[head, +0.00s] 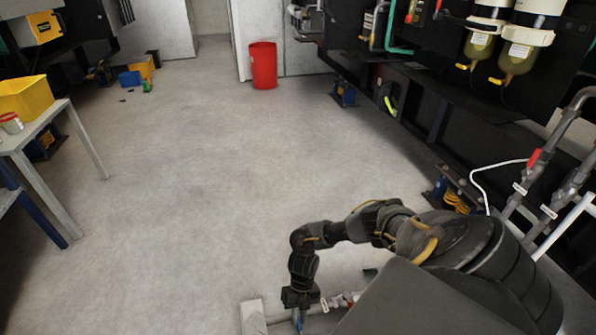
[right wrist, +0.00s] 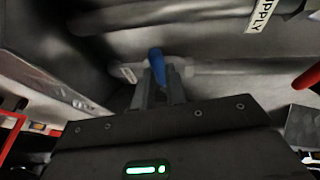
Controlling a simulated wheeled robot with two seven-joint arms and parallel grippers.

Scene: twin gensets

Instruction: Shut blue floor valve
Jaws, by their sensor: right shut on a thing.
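The blue floor valve handle (right wrist: 157,66) shows in the right wrist view between the two fingers of my right gripper (right wrist: 159,88), which is shut on it. In the head view my right gripper (head: 297,303) reaches down near the floor at the bottom edge, and a bit of the blue handle (head: 299,325) shows just below it. The valve body is mostly hidden by the gripper and the frame edge. My left gripper is not in view.
A red bin (head: 263,65) stands far back. A table with a yellow bin (head: 25,97) stands at left. Dark genset machinery lines the right. The middle floor (head: 190,170) is clear.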

